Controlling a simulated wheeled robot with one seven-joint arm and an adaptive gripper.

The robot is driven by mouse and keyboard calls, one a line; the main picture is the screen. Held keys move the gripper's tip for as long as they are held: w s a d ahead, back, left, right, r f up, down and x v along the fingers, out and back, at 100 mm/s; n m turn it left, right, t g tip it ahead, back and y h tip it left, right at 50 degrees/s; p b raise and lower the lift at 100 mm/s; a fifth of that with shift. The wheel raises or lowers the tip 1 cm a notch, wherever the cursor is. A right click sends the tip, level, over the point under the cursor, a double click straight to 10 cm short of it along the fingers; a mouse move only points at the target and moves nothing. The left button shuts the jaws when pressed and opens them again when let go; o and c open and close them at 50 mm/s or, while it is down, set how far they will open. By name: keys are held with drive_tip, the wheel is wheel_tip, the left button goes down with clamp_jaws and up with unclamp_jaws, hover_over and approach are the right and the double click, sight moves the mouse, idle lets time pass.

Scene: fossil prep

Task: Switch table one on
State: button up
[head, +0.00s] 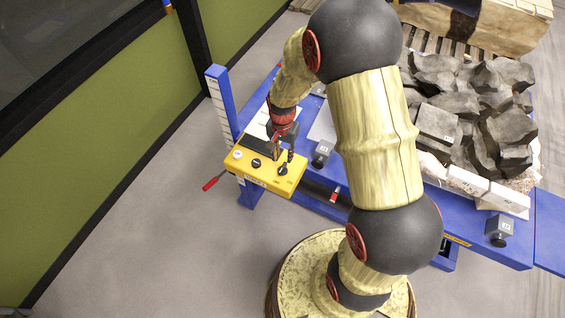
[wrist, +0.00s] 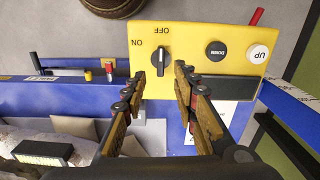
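A yellow control box (head: 243,169) is fixed to the near left end of the blue table frame. Its black rotary knob (wrist: 160,58) stands in line with the OFF label, with the ON label to one side. The box also carries a black DOWN button (wrist: 216,50) and a white UP button (wrist: 260,52). My gripper (wrist: 158,75) is open and empty over the box, one finger to each side of the knob in the wrist view. I cannot tell whether the fingers touch it. In the head view the knob (head: 282,170) shows just in front of my gripper (head: 283,153).
Grey rocks (head: 455,100) and white blocks (head: 468,181) lie on the blue table (head: 465,215). A ruled blue post (head: 222,100) stands beside the box. A red-tipped lever (head: 213,182) sticks out at left. Grey clamps (head: 322,152) sit along the edge. Floor left is clear.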

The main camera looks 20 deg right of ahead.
sight(282, 167)
drive_tip(key=shift+m, duration=0.3)
drive_tip(key=shift+f, duration=0.15)
wheel_tip(282, 167, down, 8)
drive_tip(key=shift+r, duration=0.25)
drive_tip(key=shift+c, duration=0.6)
clamp_jaws()
